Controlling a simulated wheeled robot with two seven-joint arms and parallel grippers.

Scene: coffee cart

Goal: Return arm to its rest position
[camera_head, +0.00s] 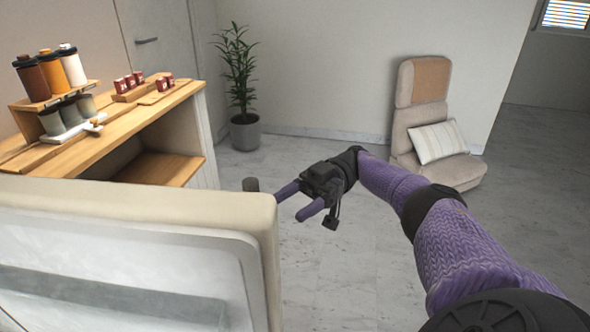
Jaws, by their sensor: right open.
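My right arm (457,240) has a purple knit-patterned cover with black joints. It reaches in from the lower right toward the middle of the head view. My right gripper (289,206) is open, with its two purple fingers apart and nothing visible between them. It is over the open floor, just right of the cart's pale front panel. The fingertips are close to a small dark cylinder (250,184) at the panel's edge; I cannot tell whether they touch it. My left gripper is not in view.
The coffee cart's wooden top (118,122) holds several bottles (52,73), grey cups (68,114) and small red containers (129,82). The cart's pale panel (262,215) is at the lower left. A potted plant (240,85) and a chair (421,120) with a cushion (437,141) stand behind.

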